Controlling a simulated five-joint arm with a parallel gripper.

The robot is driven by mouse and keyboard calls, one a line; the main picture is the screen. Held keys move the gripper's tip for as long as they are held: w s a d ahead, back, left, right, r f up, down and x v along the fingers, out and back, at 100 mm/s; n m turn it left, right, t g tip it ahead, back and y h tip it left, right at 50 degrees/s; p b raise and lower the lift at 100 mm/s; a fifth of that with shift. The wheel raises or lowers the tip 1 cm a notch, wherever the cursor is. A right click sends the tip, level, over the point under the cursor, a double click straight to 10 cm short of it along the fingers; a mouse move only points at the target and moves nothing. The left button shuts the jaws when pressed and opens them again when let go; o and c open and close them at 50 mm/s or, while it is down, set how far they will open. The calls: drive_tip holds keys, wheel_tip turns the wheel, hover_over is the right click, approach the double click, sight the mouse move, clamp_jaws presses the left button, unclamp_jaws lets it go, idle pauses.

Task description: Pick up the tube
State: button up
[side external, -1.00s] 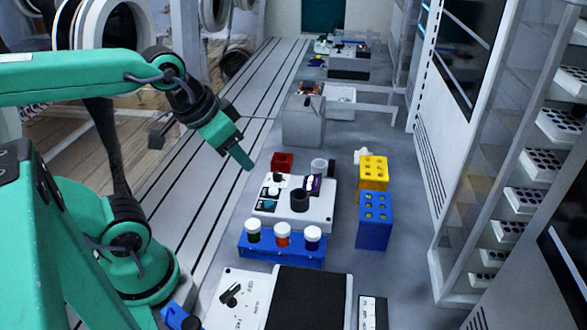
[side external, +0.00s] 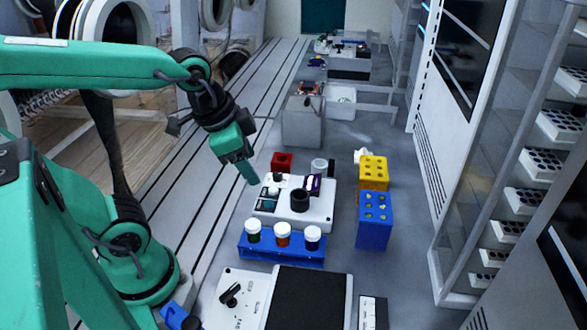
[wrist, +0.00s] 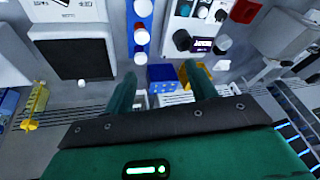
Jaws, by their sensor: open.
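Three tubes with white caps stand upright in a blue rack (side external: 262,250) in the side view: a green tube (side external: 254,237), an orange tube (side external: 283,240) and a dark blue tube (side external: 312,244). The task does not say which tube is meant. My gripper (side external: 253,180) is above and behind the rack, to the left of the white device, apart from the tubes. In the wrist view my gripper (wrist: 162,85) has its two green fingers spread with nothing between them. The rack (wrist: 144,18) and its white caps show above the fingers there.
A white device (side external: 318,215) with a black round well stands just behind the rack. A blue holed block (side external: 373,232) and a yellow one (side external: 373,163) are to the right. A black-topped device (side external: 308,300) is in front. A red block (side external: 281,159) stands behind the white device.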

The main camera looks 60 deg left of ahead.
drive_tip(key=w+f+m, duration=0.1)
drive_tip(key=m, duration=0.2)
drive_tip(key=m+g, duration=0.4)
drive_tip(key=m, duration=1)
hover_over(282, 228)
drive_tip(key=f, duration=0.8)
drive_tip(key=shift+s+a+f, duration=0.15)
drive_tip(key=shift+a, duration=0.25)
drive_tip(key=shift+d+f+m+g, duration=0.15)
drive_tip(key=shift+f+m, duration=0.25)
drive_tip(key=shift+m, duration=0.35)
drive_tip(key=shift+d+f+m+g, duration=0.15)
drive_tip(key=shift+f+m, duration=0.2)
drive_tip(key=shift+m, duration=0.4)
drive_tip(key=shift+a, duration=0.1)
drive_tip(key=shift+f, duration=1.3)
drive_tip(key=shift+f, duration=0.1)
drive_tip(key=shift+w+f, duration=0.2)
drive_tip(key=shift+f, duration=2.3)
drive_tip(key=c, duration=1.1)
